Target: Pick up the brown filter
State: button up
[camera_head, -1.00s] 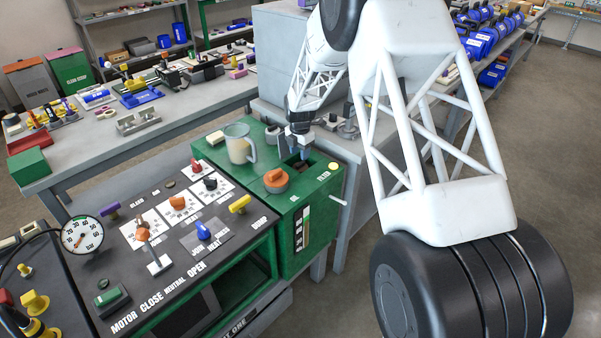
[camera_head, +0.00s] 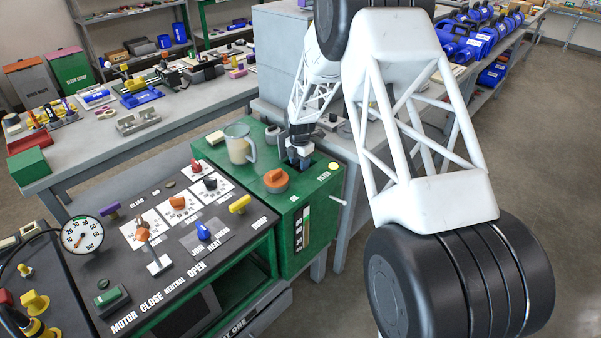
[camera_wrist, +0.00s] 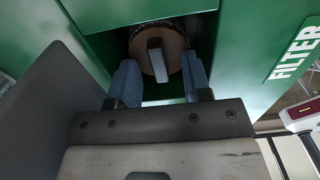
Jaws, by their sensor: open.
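The brown filter (camera_wrist: 175,57) shows in the wrist view as a round brown disc with a grey upright tab, inside a dark opening in the green cabinet. My gripper (camera_wrist: 160,80) is open, with its two blue-grey fingers on the left and right of the filter's face. I cannot tell whether either finger touches it. In the head view my gripper (camera_head: 298,158) points down at the opening in the green cabinet top (camera_head: 322,178). The filter is hidden there behind the gripper.
An orange-capped filler (camera_head: 276,180) and a clear jug (camera_head: 240,146) stand left of my gripper on the cabinet top. A white FILTER label (camera_wrist: 296,52) is on the green wall at right. A control panel (camera_head: 185,225) with several knobs lies at front left.

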grip_shut()
jog(key=shift+r, duration=0.1)
dwell(0.3)
notch_tip(320, 180, up, 10)
dwell(0.7)
dwell(0.5)
